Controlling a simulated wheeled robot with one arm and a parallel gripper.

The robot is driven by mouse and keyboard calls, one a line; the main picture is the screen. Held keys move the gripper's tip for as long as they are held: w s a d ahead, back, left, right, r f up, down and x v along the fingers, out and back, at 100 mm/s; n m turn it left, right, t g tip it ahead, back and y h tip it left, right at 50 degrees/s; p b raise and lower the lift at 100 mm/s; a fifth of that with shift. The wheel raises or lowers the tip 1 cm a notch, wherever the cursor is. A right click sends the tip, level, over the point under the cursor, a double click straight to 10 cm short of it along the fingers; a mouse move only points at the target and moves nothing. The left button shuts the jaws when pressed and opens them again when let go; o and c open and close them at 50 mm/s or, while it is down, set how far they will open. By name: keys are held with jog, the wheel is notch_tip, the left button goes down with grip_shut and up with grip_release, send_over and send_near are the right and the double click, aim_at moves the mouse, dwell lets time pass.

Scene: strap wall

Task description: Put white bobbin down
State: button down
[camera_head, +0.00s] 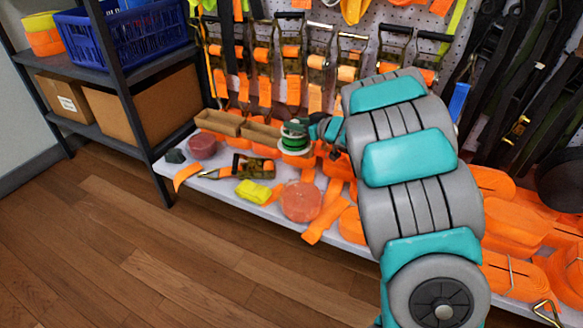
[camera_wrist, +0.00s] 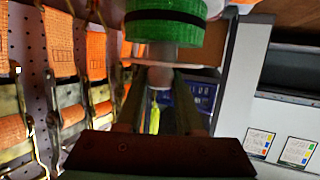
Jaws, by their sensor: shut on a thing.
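The bobbin (camera_head: 294,138) has white flanges and green winding with a dark band. In the head view it is at the end of my arm, over the white shelf's back half, beside a wooden tray; I cannot tell whether it touches the shelf. In the wrist view the bobbin (camera_wrist: 165,35) is at the top centre, its upper part cut off by the frame. My gripper (camera_wrist: 160,78) is shut on the bobbin, its fingers reaching up to the pale flange and stem. In the head view my arm hides most of the gripper (camera_head: 318,132).
On the white shelf (camera_head: 222,194) lie a ratchet strap (camera_head: 252,168), a yellow strap bundle (camera_head: 254,192), a red-orange disc (camera_head: 300,201) and a dark red round thing (camera_head: 202,147). Wooden trays (camera_head: 238,127) stand behind. Orange straps hang on the pegboard and fill the right side.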

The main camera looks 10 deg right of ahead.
notch_tip(320, 180, down, 15)
jog(key=shift+r+b, duration=0.1)
jog(key=shift+b, duration=1.1)
jog(key=c, duration=0.5)
grip_release()
jog(key=shift+c, duration=0.2)
